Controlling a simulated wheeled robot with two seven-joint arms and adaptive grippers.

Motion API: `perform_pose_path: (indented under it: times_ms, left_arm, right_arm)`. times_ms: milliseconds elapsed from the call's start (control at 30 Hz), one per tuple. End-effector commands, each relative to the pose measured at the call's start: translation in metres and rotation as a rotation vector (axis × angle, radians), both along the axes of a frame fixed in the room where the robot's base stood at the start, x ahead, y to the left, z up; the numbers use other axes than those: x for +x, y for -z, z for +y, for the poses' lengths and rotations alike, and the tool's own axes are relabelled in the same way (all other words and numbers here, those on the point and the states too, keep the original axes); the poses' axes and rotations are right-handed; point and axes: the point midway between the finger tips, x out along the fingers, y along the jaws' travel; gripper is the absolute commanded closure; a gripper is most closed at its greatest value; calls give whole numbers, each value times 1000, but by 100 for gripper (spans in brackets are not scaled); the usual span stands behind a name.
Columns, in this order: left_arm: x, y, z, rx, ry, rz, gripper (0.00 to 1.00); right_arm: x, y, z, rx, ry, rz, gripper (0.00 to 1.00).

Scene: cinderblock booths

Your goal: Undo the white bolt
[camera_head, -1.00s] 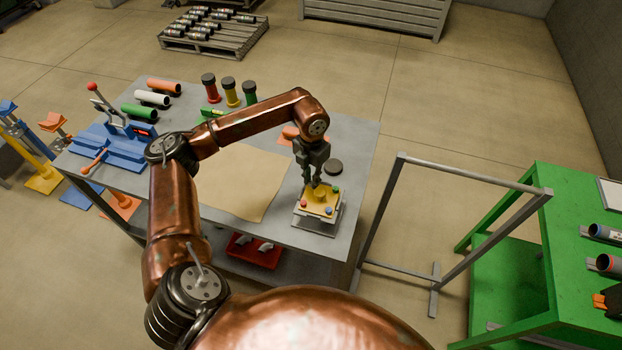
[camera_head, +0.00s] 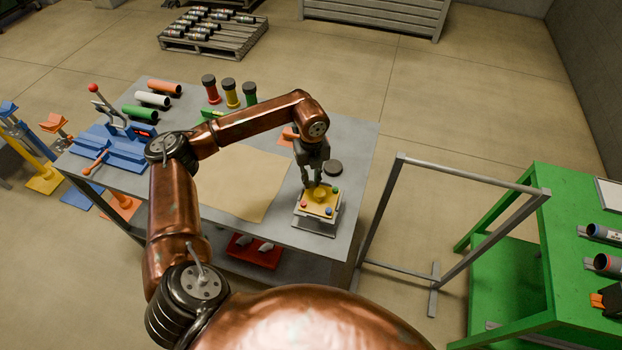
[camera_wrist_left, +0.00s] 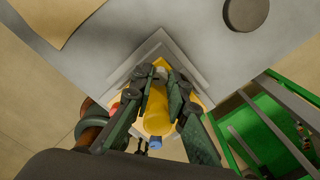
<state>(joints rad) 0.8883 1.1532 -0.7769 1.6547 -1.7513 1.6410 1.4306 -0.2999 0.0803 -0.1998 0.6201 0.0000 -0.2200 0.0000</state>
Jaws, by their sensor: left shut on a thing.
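A yellow plate (camera_head: 327,204) sits on a pale square block (camera_head: 316,224) at the table's front right. A yellow round boss (camera_wrist_left: 157,112) stands in its middle. A red bolt (camera_head: 304,206), a blue bolt (camera_head: 328,211) and a green bolt (camera_head: 335,190) sit at three corners. My left gripper (camera_head: 312,184) points down at the far left corner. In the left wrist view its fingertips (camera_wrist_left: 161,76) are shut on a small pale thing, seemingly the white bolt, mostly hidden by the fingers. My right gripper is not in view.
A dark round disc (camera_head: 333,167) lies behind the block. A tan sheet (camera_head: 240,183) covers the table's middle. Blue fixtures (camera_head: 110,150) and coloured tubes stand at the left and back. A grey frame (camera_head: 470,175) and a green table (camera_head: 560,230) stand to the right.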

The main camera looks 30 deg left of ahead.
Motion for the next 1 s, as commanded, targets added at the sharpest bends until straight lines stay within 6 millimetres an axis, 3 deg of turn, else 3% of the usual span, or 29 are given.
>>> perform_pose_path:
  times_ms: [500, 1000]
  left_arm:
    - [-3, 6, 0, 3, -333, 12, 100]
    - [-4, 7, 0, 4, -393, 13, 100]
  right_arm:
    - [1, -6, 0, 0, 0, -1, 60]
    - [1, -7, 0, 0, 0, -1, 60]
